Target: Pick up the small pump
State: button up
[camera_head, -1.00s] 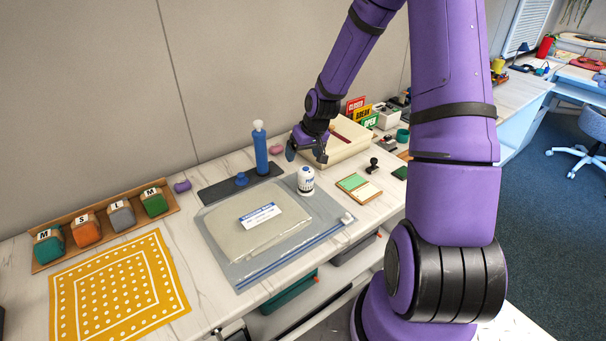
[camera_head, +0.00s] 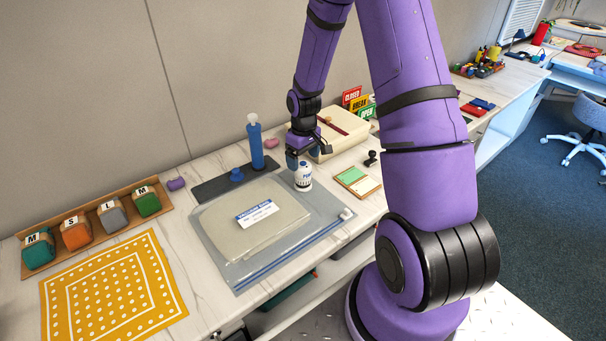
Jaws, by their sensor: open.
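The small pump (camera_head: 303,179) is a short white cylinder with blue lettering. It stands upright at the upper right part of the clear vacuum bag (camera_head: 219,249) on the counter. My gripper (camera_head: 304,161) is open and points down right over the pump. Its fingers hide the pump's top, and I cannot tell whether they touch it. A taller blue pump (camera_head: 256,147) with a white top stands behind, on a dark mat (camera_head: 208,191).
A cream box (camera_head: 347,140) with colored signs (camera_head: 357,102) stands behind my gripper. A green-and-cream pad (camera_head: 358,182) and a black stamp (camera_head: 371,158) lie to the right.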

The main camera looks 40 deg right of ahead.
aim_at(303, 174)
jog(key=shift+s+a+f, duration=0.15)
jog(key=shift+f, duration=2.45)
jog(key=c, duration=1.1)
jog(key=shift+c, duration=0.2)
jog(key=shift+r, duration=0.15)
